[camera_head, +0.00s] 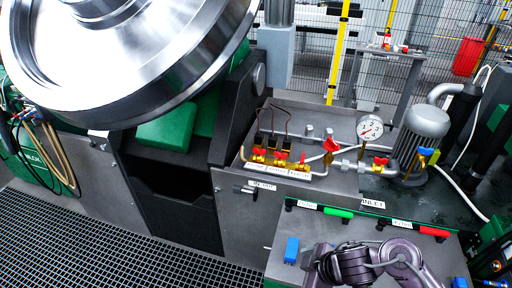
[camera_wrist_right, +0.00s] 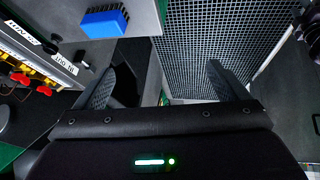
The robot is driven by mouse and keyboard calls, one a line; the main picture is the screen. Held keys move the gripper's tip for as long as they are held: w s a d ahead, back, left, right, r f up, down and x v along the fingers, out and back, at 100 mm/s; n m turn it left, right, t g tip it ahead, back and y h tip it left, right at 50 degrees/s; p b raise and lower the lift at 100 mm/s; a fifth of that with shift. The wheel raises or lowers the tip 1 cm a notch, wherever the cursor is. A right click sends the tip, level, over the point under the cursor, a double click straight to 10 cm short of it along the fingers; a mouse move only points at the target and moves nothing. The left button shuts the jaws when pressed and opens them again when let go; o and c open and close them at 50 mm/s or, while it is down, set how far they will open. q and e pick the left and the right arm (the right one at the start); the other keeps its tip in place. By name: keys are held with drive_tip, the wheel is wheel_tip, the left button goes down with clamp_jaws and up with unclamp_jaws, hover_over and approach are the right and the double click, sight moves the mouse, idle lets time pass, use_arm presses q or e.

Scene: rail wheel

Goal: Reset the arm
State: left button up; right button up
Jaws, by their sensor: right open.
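My right gripper (camera_wrist_right: 160,84) is open and empty in the right wrist view, its two dark fingers apart over the floor grating. In the head view, links of my arm (camera_head: 365,262) are folded low at the bottom right, in front of the grey bench; its fingers cannot be made out there. My left arm and gripper are not in view.
A large shiny rail wheel (camera_head: 120,50) fills the upper left. A bench with red-handled valves (camera_head: 280,156), a pressure gauge (camera_head: 370,127) and a grey motor (camera_head: 422,135) stands centre right. Floor grating (camera_head: 90,235) lies clear at lower left.

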drive_tip(key=s+d+r+m+h, duration=0.5)
drive_tip(key=s+d+m, duration=0.3)
drive_tip(key=s+m, duration=0.3)
wheel_tip(320, 180, down, 35)
drive_tip(key=s+g+b, duration=0.1)
drive_tip(key=g+b, duration=0.1)
drive_tip(key=b, duration=0.2)
use_arm(q)
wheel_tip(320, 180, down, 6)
drive_tip(key=b, duration=0.2)
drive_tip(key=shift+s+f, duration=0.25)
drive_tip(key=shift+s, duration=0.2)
use_arm(e)
drive_tip(key=s+d+f, duration=0.1)
drive_tip(key=s+f, duration=0.8)
drive_tip(key=f, duration=0.1)
drive_tip(key=s+d+f+g, duration=0.1)
drive_tip(key=s+d+f, duration=0.1)
drive_tip(key=s+f, duration=0.7)
drive_tip(key=shift+s+d+f, duration=0.25)
drive_tip(key=shift+s+f, duration=0.1)
drive_tip(key=shift+s, duration=0.4)
